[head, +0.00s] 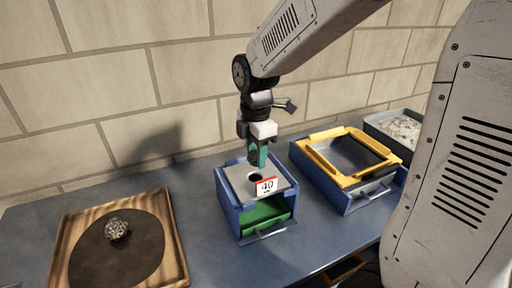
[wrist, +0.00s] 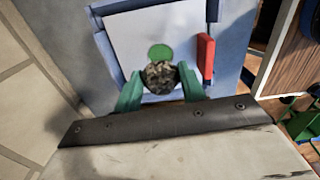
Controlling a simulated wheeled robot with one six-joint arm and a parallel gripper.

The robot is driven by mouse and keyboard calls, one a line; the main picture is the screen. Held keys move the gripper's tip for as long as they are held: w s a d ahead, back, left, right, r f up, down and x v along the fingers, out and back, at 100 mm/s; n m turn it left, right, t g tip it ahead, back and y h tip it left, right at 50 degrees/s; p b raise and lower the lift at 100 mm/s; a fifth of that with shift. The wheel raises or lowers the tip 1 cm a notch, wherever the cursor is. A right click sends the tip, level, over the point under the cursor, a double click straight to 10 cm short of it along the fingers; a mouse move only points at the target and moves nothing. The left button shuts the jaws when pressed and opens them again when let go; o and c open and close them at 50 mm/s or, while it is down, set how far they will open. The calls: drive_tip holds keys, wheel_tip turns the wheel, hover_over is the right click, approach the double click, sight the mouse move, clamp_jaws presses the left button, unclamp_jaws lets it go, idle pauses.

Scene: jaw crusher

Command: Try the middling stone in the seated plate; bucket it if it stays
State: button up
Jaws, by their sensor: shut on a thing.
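My gripper (head: 258,158) is shut on a dark speckled stone (wrist: 160,75), which shows between the green fingertips in the wrist view. In the head view the held stone is mostly hidden by the fingers. They are just above the grey plate (head: 238,178), which lies on top of a blue box (head: 229,204) and bears a "40" label (head: 266,186). The plate's round hole (head: 255,178) is beside the fingertips. In the wrist view, green shows through the hole (wrist: 160,51), right beside the stone. I cannot tell whether the stone touches the plate.
A green tray (head: 262,214) sits inside the box's open front. Another stone (head: 117,228) lies on a dark mat in a wooden tray (head: 180,255) at left. At right are a yellow frame (head: 345,180) on a second blue box and a grey bin (head: 376,132) of pale rubble.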

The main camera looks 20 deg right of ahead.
drive_tip(key=shift+f, duration=1.95)
drive_tip(key=o, duration=1.1)
drive_tip(key=shift+o, duration=0.2)
drive_tip(key=shift+r, duration=3.9)
